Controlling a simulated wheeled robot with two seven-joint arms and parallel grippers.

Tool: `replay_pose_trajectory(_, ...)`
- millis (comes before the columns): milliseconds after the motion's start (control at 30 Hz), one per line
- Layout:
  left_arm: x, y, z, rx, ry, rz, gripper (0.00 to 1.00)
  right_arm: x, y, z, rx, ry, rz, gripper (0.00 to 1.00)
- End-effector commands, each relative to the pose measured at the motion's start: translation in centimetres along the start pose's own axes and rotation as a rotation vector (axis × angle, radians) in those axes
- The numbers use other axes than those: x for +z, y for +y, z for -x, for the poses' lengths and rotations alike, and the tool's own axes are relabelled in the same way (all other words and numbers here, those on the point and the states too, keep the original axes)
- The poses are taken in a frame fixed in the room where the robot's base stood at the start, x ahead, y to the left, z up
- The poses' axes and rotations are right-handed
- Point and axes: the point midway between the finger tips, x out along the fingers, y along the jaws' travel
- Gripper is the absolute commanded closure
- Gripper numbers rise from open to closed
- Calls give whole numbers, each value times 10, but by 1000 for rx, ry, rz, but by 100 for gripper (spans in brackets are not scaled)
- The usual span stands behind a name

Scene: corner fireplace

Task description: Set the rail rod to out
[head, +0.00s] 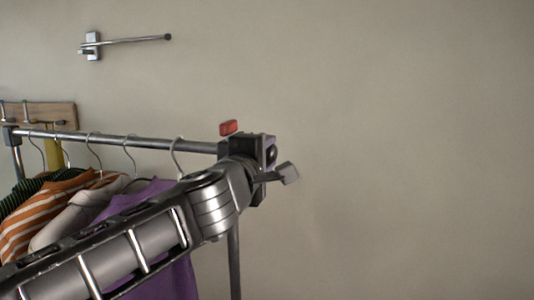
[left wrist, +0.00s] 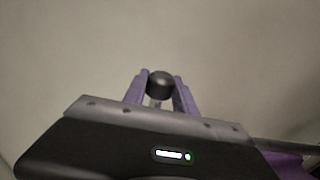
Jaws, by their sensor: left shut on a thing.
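The clothes rail's metal bar (head: 130,143) runs across the left of the head view to a dark end fitting with a red tab (head: 228,127). My left gripper (head: 270,148) is at that right end, its purple fingers mostly hidden by my wrist. In the left wrist view the fingers (left wrist: 158,98) are shut on the rail rod (left wrist: 155,103), a thin metal rod with a dark round knob (left wrist: 160,84). The knob shows at the fingertips. How far the rod sticks out of the bar cannot be told. My right gripper is not in view.
Several garments hang on the rail, among them an orange striped one (head: 45,217) and a purple one (head: 150,192). A wall-mounted rod (head: 130,41) and a wooden hook board (head: 50,114) are on the wall. The space to the right is clear.

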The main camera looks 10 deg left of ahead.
Motion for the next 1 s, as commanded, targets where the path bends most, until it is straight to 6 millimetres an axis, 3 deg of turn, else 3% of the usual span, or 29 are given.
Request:
replay_pose_trajectory(300,0,-1,0,-1,0,0,99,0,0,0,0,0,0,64)
replay_pose_trajectory(1000,0,-1,0,-2,0,0,100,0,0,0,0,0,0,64)
